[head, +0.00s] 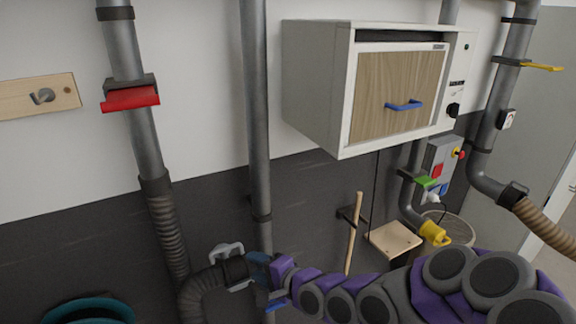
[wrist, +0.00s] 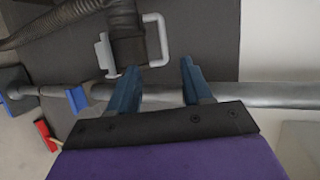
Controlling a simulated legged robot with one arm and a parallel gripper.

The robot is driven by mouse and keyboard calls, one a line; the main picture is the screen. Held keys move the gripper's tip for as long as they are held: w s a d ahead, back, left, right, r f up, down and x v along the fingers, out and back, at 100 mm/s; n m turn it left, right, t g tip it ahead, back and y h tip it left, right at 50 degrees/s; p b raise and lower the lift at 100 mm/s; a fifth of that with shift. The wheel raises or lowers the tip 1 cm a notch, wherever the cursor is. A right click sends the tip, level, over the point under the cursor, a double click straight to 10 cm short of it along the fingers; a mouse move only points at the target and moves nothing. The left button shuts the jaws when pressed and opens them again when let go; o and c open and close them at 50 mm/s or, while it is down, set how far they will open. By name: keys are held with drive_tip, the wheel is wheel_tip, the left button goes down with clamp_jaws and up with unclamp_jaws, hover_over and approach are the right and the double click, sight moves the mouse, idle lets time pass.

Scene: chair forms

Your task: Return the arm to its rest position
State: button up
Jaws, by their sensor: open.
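My arm, with a purple and grey cover, reaches from the lower right of the head view toward the bottom middle. My gripper (head: 262,280) is at its far end, in front of the grey vertical pipe (head: 257,130). In the wrist view its two blue fingers (wrist: 160,82) stand apart with nothing held between them. A black hose end (wrist: 127,48) with a white handle (wrist: 165,40) lies just beyond the fingertips, nearest the left finger. The handle also shows in the head view (head: 228,250), beside the gripper. I cannot tell if they touch.
A white wall cabinet (head: 315,85) with a blue handle (head: 404,105) hangs above the arm. A wooden stick (head: 354,235), small wooden shelf (head: 394,239) and yellow fitting (head: 434,233) are close to the arm. A red pipe lever (head: 130,99) is at upper left.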

drive_tip(key=s+d+f+n+g+h+b, duration=0.3)
drive_tip(key=s+d+f+h+b, duration=0.3)
drive_tip(key=d, duration=0.3)
drive_tip(key=s+d+f+n+g+h+b, duration=0.2)
drive_tip(key=s+d+f+n+h+b, duration=0.15)
drive_tip(key=s+d+f, duration=0.4)
drive_tip(key=s+d+n+g+h+b, duration=0.1)
drive_tip(key=s+d+b, duration=0.3)
drive_tip(key=s, duration=0.6)
drive_tip(key=s+d+n+g+h+b, duration=0.1)
drive_tip(key=s+d+g+b, duration=0.2)
drive_tip(key=s, duration=0.8)
drive_tip(key=d+g, duration=0.1)
drive_tip(key=d, duration=0.1)
drive_tip(key=shift+d+b, duration=0.35)
drive_tip(key=shift+d, duration=0.05)
drive_tip(key=shift+a+r, duration=0.1)
drive_tip(key=shift+a, duration=0.2)
drive_tip(key=shift+c, duration=0.6)
drive_tip(key=shift+a, duration=0.2)
